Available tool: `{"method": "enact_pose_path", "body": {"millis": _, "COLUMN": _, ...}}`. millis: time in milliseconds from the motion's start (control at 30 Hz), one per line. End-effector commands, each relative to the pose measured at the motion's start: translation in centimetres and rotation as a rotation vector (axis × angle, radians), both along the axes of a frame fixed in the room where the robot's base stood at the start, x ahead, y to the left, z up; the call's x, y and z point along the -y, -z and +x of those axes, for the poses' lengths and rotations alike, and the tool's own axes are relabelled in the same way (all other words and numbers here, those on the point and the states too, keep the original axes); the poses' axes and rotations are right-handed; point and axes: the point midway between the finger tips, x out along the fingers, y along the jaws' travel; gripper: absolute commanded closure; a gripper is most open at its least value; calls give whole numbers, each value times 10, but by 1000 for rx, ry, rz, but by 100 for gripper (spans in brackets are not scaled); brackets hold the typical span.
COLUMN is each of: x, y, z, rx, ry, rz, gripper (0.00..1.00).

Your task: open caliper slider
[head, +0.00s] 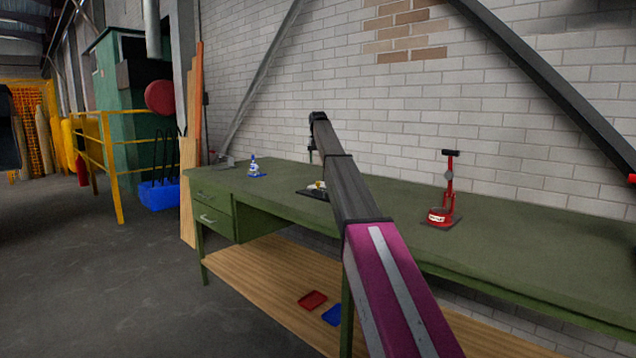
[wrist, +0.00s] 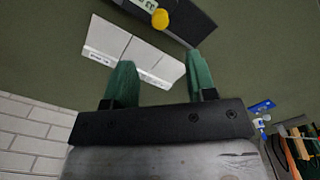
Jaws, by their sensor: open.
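The caliper shows in the wrist view as a dark body (wrist: 195,18) at the top with a pale display and a round yellow knob (wrist: 160,18). A pale flat piece (wrist: 108,40) with small markings lies below it; I cannot tell if it belongs to the caliper. In the head view, a small yellow and white item on a dark base (head: 312,193) sits on the bench, partly hidden by my arm. My gripper (wrist: 158,64), with two green fingers, is open and empty. Its fingertips overlap the pale piece in the picture, below the knob; contact cannot be told.
The green workbench (head: 520,245) runs along a white brick wall. A red stand (head: 440,205) is to the right, a small blue and white item (head: 254,168) to the left. A red tray (head: 312,300) and a blue tray (head: 332,315) lie on the lower shelf.

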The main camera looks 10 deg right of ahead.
Motion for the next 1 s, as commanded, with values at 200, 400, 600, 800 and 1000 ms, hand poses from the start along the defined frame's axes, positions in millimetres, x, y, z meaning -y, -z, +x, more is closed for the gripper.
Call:
{"method": "enact_pose_path", "body": {"millis": 200, "x": 0, "y": 27, "z": -1, "rx": 0, "ry": 0, "rz": 0, "gripper": 49}}
{"method": "enact_pose_path", "body": {"millis": 400, "x": -1, "y": 62, "z": -1, "rx": 0, "ry": 0, "rz": 0, "gripper": 49}}
{"method": "enact_pose_path", "body": {"millis": 600, "x": -1, "y": 92, "z": -1, "rx": 1, "ry": 0, "rz": 0, "gripper": 49}}
{"method": "enact_pose_path", "body": {"millis": 800, "x": -1, "y": 103, "z": 0, "rx": 2, "ry": 0, "rz": 0, "gripper": 49}}
{"method": "enact_pose_path", "body": {"millis": 1000, "x": -1, "y": 103, "z": 0, "rx": 2, "ry": 0, "rz": 0, "gripper": 52}}
